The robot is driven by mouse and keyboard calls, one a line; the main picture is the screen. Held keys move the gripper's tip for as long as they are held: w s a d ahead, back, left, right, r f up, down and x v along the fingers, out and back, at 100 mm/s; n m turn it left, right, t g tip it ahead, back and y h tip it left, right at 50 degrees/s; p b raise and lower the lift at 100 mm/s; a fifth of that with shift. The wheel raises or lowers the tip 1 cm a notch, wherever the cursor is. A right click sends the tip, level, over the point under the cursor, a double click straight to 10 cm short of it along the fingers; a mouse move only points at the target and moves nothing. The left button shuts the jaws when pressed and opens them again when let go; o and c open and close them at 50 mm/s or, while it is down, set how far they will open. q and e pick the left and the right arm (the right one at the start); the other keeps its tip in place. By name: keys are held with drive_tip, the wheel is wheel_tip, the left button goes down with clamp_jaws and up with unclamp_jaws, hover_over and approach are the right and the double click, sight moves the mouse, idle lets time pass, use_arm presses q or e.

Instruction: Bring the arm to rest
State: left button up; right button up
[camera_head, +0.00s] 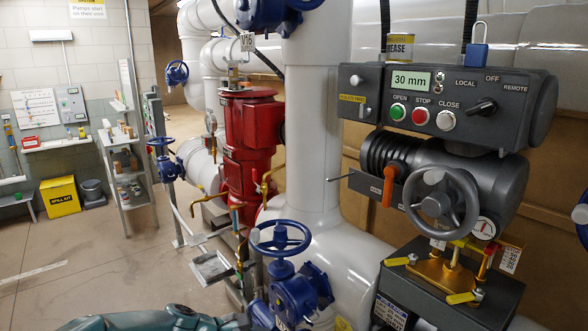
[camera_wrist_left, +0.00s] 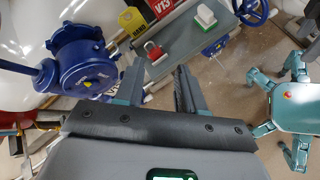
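My left gripper (camera_wrist_left: 160,84) shows in the left wrist view with its two dark fingers spread apart. Nothing is held between them. Beyond the fingertips are a grey panel or shelf (camera_wrist_left: 185,42) and a red padlock (camera_wrist_left: 152,52); I see no clear contact with either. A blue valve body (camera_wrist_left: 80,62) is close to the left finger. In the head view only a teal part of my own arm (camera_head: 180,318) shows at the bottom edge, and its fingers are hidden below the frame. My right gripper is in neither view.
In the head view, a blue handwheel valve (camera_head: 290,290) stands close to my arm. A grey control box (camera_head: 440,95) and its actuator with a handwheel (camera_head: 440,200) fill the right. A red actuator (camera_head: 250,145) is in the middle. Floor (camera_head: 110,260) is clear at left.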

use_arm(q)
drive_tip(key=s+a+f+m+g+y+b, duration=0.1)
drive_tip(key=s+a+f+g+y, duration=0.1)
drive_tip(key=s+f, duration=0.6)
drive_tip(key=s+a+f+m+g+y+b, duration=0.15)
drive_tip(key=s+f, duration=0.35)
drive_tip(key=f, duration=0.6)
drive_tip(key=s+a+f+m+y, duration=0.1)
drive_tip(key=s+f+m, duration=0.3)
drive_tip(key=s, duration=0.4)
drive_tip(key=s+a+f+m+y, duration=0.1)
drive_tip(key=s+f+m, duration=0.3)
drive_tip(key=s+m, duration=0.3)
drive_tip(key=shift+s+f, duration=0.35)
drive_tip(key=shift+s, duration=0.1)
